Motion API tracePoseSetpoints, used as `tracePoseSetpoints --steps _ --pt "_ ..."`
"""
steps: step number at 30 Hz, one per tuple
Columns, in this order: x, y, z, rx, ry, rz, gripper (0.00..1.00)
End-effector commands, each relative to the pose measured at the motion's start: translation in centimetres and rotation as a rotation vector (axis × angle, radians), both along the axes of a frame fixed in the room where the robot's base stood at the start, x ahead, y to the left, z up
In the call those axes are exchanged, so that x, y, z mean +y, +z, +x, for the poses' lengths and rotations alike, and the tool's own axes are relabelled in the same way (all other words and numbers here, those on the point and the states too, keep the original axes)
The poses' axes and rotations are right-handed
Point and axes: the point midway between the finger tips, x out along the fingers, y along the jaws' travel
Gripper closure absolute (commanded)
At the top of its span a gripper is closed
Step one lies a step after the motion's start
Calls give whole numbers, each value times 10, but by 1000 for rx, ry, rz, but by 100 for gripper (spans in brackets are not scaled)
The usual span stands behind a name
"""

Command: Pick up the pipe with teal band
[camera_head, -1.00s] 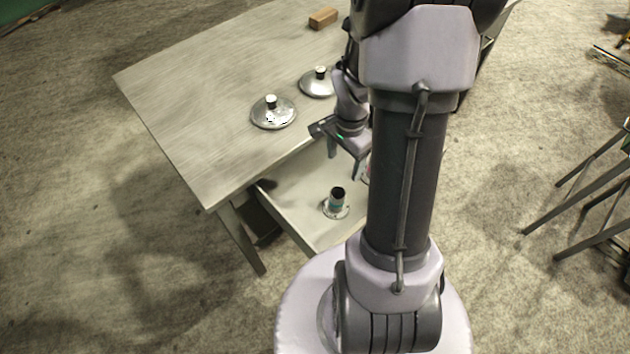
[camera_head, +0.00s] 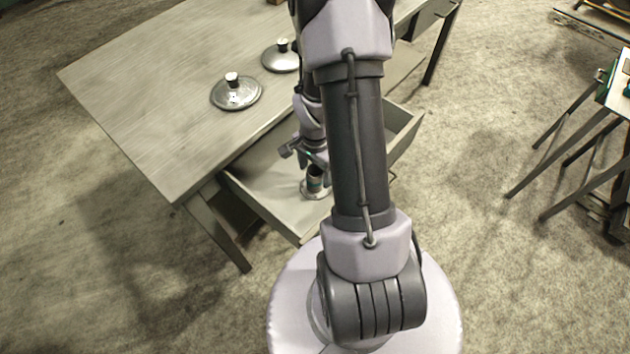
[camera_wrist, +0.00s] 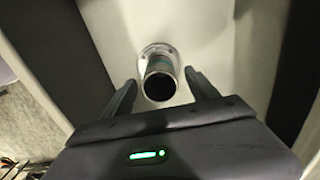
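The pipe with the teal band (camera_head: 315,179) stands upright on a round flange base in the open drawer (camera_head: 264,190). In the wrist view the pipe (camera_wrist: 160,78) shows its dark open top, with a little teal below the rim. My gripper (camera_wrist: 162,84) is open, one finger to each side of the pipe, with a gap visible on both sides. In the head view my gripper (camera_head: 312,160) is just above and behind the pipe, partly hidden by my arm.
The drawer extends from a grey table (camera_head: 160,110). Two round metal lids with knobs, one nearer (camera_head: 236,92) and one farther (camera_head: 281,57), lie on the tabletop. The drawer walls rise close around my gripper. Another metal-legged stand (camera_head: 590,130) is at the right.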

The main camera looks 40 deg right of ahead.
Motion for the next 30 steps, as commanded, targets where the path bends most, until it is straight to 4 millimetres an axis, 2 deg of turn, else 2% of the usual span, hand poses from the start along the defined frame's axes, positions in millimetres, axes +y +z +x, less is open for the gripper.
tracePoseSetpoints --steps 1,10,22,25,30 --pt "0 1 0 0 0 0 40" --pt "0 1 0 1 1 0 99" --pt "0 5 0 0 1 0 100" --pt "0 25 0 -1 1 -1 100" --pt "0 72 1 -3 1 -1 100"
